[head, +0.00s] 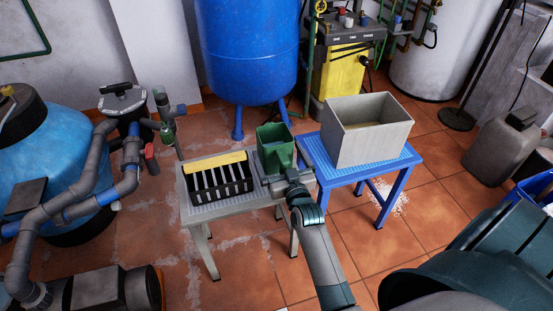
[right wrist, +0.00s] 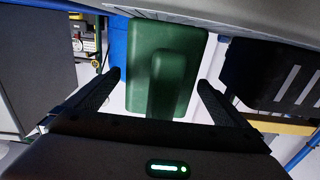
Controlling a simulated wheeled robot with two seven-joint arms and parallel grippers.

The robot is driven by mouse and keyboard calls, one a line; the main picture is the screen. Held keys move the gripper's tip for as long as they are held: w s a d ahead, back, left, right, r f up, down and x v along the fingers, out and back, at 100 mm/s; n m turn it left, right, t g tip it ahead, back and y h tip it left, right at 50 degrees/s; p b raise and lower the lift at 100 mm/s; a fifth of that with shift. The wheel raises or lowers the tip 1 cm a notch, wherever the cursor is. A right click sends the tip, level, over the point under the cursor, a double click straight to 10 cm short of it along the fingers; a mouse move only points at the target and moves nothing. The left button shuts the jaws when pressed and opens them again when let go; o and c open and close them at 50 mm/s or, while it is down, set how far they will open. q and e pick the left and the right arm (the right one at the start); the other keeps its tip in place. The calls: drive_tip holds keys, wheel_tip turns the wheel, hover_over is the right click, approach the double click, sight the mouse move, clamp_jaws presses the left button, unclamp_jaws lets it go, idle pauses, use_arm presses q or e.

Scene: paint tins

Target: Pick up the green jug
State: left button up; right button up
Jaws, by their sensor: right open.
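The green jug (head: 276,150) stands upright on the grey low table, at its right end in the head view. In the right wrist view the jug (right wrist: 143,55) is straight ahead, with its handle (right wrist: 165,84) facing the camera. My right gripper (head: 286,180) is at the near side of the jug and hides its lower part in the head view. In the right wrist view the two fingers (right wrist: 160,88) are spread wide, with the handle between them and a gap on both sides. My left gripper is not in view.
A black slotted tray (head: 222,187) with a yellow edge stands left of the jug on the grey table (head: 202,211). A large grey bin (head: 371,146) stands on the blue table (head: 326,165) to the right. A blue tank (head: 247,50) is behind. Tiled floor is open in front.

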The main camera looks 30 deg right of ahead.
idle(0.4)
drive_tip(key=c, duration=1.2)
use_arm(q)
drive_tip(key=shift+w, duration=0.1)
use_arm(e)
drive_tip(key=shift+r, duration=0.15)
drive_tip(key=shift+r, duration=0.5)
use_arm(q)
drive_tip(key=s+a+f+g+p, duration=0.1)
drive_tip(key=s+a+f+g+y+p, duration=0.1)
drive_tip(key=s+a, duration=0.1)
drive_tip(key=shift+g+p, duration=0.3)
use_arm(e)
wheel_tip(320, 180, up, 9)
drive_tip(key=shift+f, duration=0.1)
